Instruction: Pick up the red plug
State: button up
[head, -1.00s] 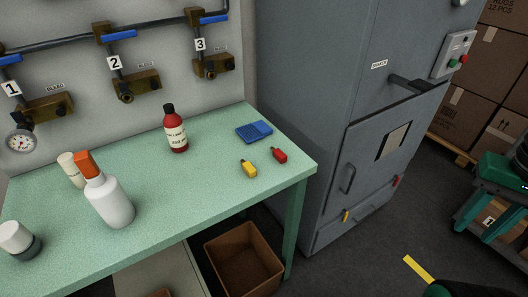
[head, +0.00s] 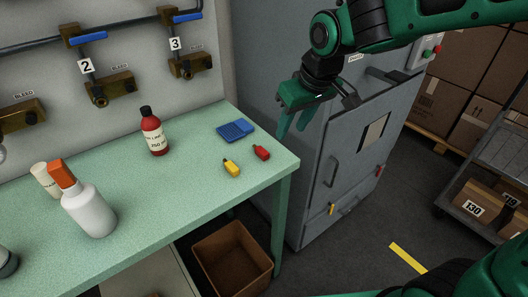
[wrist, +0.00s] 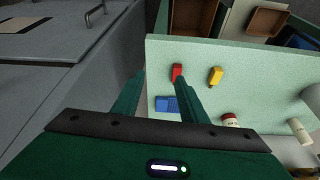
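The red plug (head: 261,152) lies on the green tabletop (head: 190,190) near its right end. It also shows in the wrist view (wrist: 177,72), just beyond the tip of the right-hand finger. My gripper (head: 293,134) is above and to the right of the plug, off the table's right end in the head view, pointing down. Its two green fingers are apart with nothing between them in the wrist view (wrist: 160,82). The yellow plug (head: 231,168) lies to the left of the red plug, apart from it.
A blue ribbed pad (head: 235,130) lies behind the plugs. A red bottle (head: 154,132) and a white spray bottle (head: 88,205) stand further left. A grey cabinet (head: 310,215) stands beyond the table's right end. A brown box (head: 232,258) is below the table.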

jog(key=n, duration=0.1)
send_near(262, 149)
jog(key=shift+w+f+y, duration=0.2)
jog(key=shift+f+y, duration=0.1)
jog(key=shift+f, duration=0.9)
jog(key=shift+x, duration=2.95)
jog(key=shift+w+r, duration=0.1)
grip_shut()
